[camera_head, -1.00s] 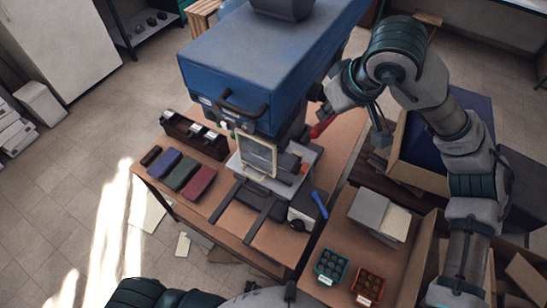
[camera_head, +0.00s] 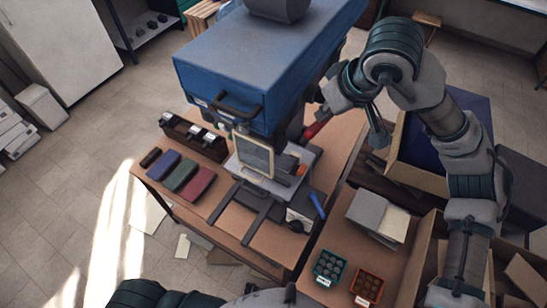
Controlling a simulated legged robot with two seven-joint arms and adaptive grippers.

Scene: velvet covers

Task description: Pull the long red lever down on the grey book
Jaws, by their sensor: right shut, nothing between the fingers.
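The red lever (camera_head: 317,128) sticks out from the right side of the blue press (camera_head: 262,62), low down and slanting. Its inner end is hidden by the press. A cream plate in a frame (camera_head: 254,156) stands tilted at the front of the press. A flat grey piece (camera_head: 286,178) lies behind and beside it; I cannot tell for certain that it is the grey book. My left gripper is not in view.
Blue, green and red covers (camera_head: 181,175) lie at the table's left, by a dark rack (camera_head: 196,137). A blue-handled tool (camera_head: 317,205) lies right of the press. A grey stack (camera_head: 368,208) and green (camera_head: 329,266) and orange (camera_head: 367,286) trays occupy the right table.

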